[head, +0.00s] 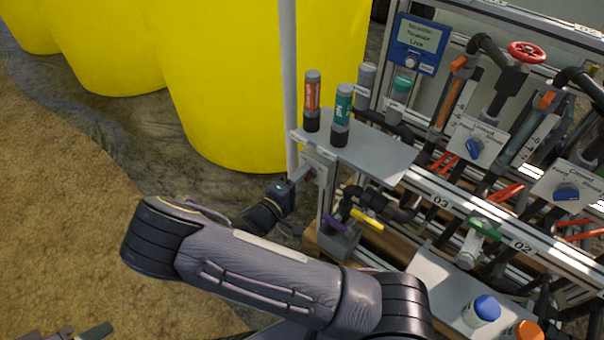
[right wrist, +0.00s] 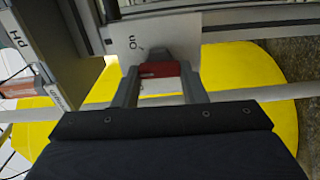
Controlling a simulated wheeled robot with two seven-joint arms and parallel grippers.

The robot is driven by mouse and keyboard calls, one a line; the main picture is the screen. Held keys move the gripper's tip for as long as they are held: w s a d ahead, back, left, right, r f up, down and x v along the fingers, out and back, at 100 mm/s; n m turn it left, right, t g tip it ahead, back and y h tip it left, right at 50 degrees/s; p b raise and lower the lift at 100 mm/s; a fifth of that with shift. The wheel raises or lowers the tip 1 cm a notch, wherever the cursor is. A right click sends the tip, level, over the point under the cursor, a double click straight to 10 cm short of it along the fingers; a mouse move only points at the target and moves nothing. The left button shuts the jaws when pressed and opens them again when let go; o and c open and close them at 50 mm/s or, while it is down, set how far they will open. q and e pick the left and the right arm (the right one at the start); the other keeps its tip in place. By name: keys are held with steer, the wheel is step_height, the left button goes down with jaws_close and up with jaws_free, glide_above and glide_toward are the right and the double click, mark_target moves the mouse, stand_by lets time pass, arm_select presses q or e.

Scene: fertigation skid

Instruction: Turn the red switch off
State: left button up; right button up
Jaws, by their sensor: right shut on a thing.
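The red switch (right wrist: 160,70) sits on a light grey plate (right wrist: 122,38) marked "On" in the right wrist view. My right gripper (right wrist: 160,86) has one finger on each side of the switch and is shut on it. In the head view my right gripper (head: 304,177) reaches the left end of the skid, below the grey shelf; a little red shows at its tips and the rest of the switch is hidden. A small dark part of my left gripper (head: 96,331) shows at the bottom left edge, too cut off to read its jaws.
Orange-labelled (head: 312,97) and green-labelled (head: 342,113) bottles stand on the grey shelf (head: 374,150) just above my right gripper. Yellow (head: 366,220) and purple (head: 333,221) handles are below it. Large yellow tanks (head: 225,80) stand behind. Open ground (head: 50,200) lies left.

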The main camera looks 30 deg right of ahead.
steer(key=shift+s+f+n+p, duration=0.1)
steer(key=shift+n+p, duration=0.9)
steer(key=shift+n, duration=1.3)
steer(key=shift+f+n+p, duration=0.1)
steer(key=shift+n+p, duration=0.85)
steer(key=shift+n, duration=1.35)
steer(key=o, duration=1)
steer(key=p+v, duration=0.1)
steer(key=v, duration=0.6)
steer(key=shift+s+a, duration=0.15)
steer(key=shift+a, duration=0.2)
